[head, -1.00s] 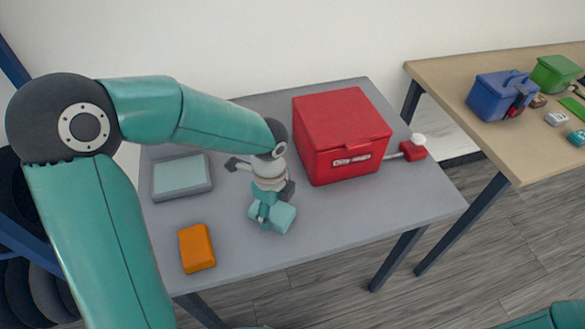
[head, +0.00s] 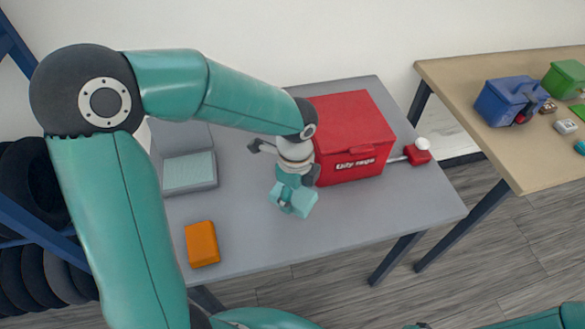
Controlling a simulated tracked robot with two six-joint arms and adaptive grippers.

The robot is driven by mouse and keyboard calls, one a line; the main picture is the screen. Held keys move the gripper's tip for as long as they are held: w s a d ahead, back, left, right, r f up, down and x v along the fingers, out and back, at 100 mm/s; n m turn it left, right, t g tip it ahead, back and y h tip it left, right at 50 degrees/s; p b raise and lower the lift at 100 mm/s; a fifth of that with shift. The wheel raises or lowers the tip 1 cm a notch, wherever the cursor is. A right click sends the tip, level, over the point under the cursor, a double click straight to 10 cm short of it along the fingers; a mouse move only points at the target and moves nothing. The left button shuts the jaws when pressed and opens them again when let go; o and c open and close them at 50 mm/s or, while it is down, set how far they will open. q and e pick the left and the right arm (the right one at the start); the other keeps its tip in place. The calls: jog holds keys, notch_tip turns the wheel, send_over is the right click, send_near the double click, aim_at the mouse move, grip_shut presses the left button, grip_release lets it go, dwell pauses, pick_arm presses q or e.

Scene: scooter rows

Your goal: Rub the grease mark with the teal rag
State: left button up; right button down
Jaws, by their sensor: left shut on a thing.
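My left gripper (head: 287,190) is shut on the teal rag (head: 299,201), a small light-teal bundle. It points down over the grey table (head: 330,225), just left of the red box's front. I cannot tell whether the rag touches the tabletop. I see no grease mark; it may be hidden beneath the rag or arm. Teal parts of my right arm show at the bottom edge, but its gripper cannot be made out.
An orange block (head: 202,244) and a grey tray with a pale pad (head: 190,172) lie left. A wooden table (head: 460,85) holds blue (head: 505,102) and green boxes (head: 562,78).

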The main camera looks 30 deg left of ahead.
pick_arm(q)
jog(key=shift+r+p, duration=0.85)
jog(key=shift+r, duration=0.5)
jog(key=shift+a, duration=0.1)
